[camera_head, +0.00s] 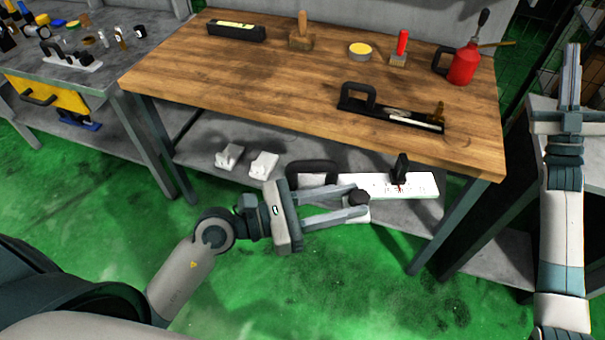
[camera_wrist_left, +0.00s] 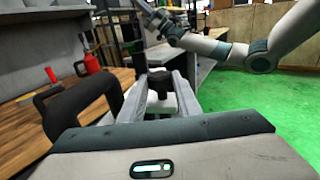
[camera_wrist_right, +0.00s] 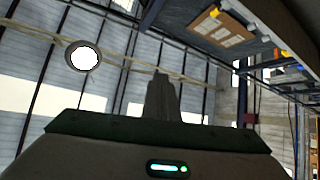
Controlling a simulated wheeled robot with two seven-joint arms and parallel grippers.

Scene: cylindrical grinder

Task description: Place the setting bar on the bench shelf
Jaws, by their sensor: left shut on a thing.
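The setting bar (camera_head: 415,186) is a long white bar with dark markings, a black arched handle and black knobs. My left gripper (camera_head: 357,198) is shut on a black knob at the bar's near side; the knob (camera_wrist_left: 159,82) also shows between the fingers in the left wrist view. The grey bench shelf (camera_head: 205,133) lies under the wooden bench top. The bar is below the bench top's front edge and overlaps the shelf in the head view; I cannot tell whether it touches the shelf. My right gripper (camera_head: 571,75) is raised at the far right, fingers together and empty.
Two white blocks (camera_head: 263,165) and (camera_head: 230,157) stand on the shelf, left of the bar. The wooden bench top (camera_head: 270,85) holds a black-handled tool (camera_head: 385,110), a red oil can (camera_head: 465,63) and brushes. Bench legs (camera_head: 455,220) flank the shelf.

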